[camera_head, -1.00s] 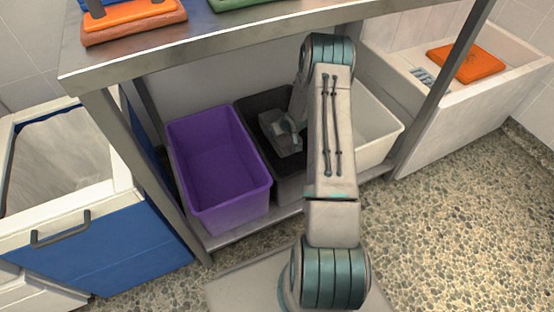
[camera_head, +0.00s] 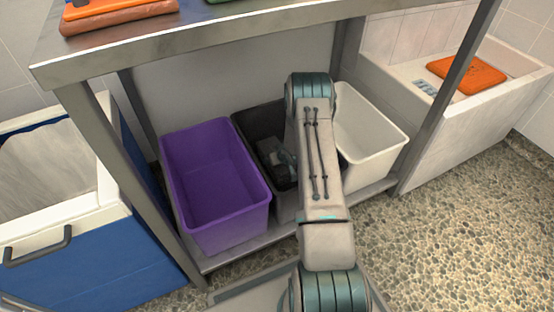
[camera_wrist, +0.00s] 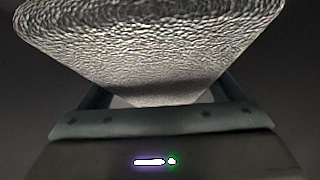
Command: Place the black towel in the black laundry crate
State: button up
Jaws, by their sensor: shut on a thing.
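The black laundry crate (camera_head: 258,122) stands on the low shelf between a purple and a white crate. My arm covers its right side. My gripper (camera_head: 277,160) is down inside the crate's opening, partly hidden by my arm. In the wrist view my gripper (camera_wrist: 160,98) is shut on the towel (camera_wrist: 150,45), a coarse-textured cloth that looks dark grey under the light and narrows toward the jaws. The towel cannot be made out in the head view. Whether it touches the crate's floor I cannot tell.
The purple crate (camera_head: 213,190) and white crate (camera_head: 370,135) look empty. A metal tabletop (camera_head: 230,42) overhangs the crates, with a leg at each side. A blue-fronted bin (camera_head: 100,255) stands left. An orange towel (camera_head: 466,75) lies on the basin at right.

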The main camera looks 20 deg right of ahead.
jog(key=o, duration=1.4)
jog(key=shift+f, duration=0.15)
jog(key=shift+c, duration=0.2)
jog(key=shift+r, duration=0.2)
jog(key=p+v, duration=0.5)
jog(key=v, duration=0.7)
